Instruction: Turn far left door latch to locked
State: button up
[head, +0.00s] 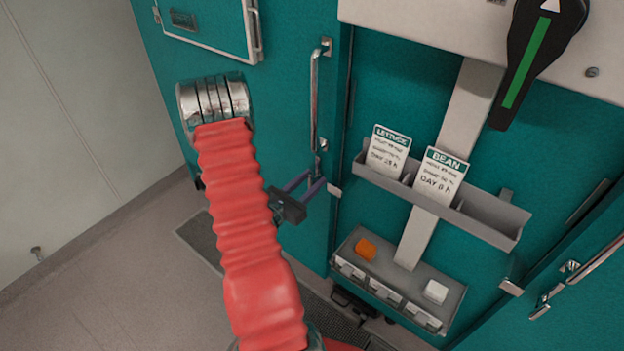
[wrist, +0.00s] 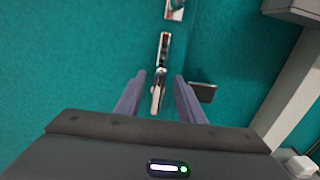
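The latch on the left teal door is a small metal piece below the long bar handle (head: 314,95). In the wrist view the latch (wrist: 158,92) shows as a metal lever hanging nearly straight down from its narrow plate (wrist: 164,44). In the head view the latch (head: 322,146) is small, and its lower part is partly hidden near the fingers. My gripper (head: 317,177) is open, with its two purple-grey fingers on either side of the lever. In the wrist view my gripper (wrist: 159,75) shows gaps on both sides of the lever; I cannot tell whether either finger touches it.
A grey card holder (head: 480,222) with a lettuce card (head: 388,152) and a bean card (head: 439,178) is right of the gripper. Below is a grey box (head: 395,285) with an orange block (head: 365,249) and a white block (head: 436,292). Another handle (head: 580,272) is at far right.

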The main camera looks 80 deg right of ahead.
jog(key=shift+s+d, duration=0.1)
jog(key=shift+d, duration=0.15)
jog(key=shift+c, duration=0.3)
grip_shut()
jog(key=shift+s+d, duration=0.15)
dwell(0.3)
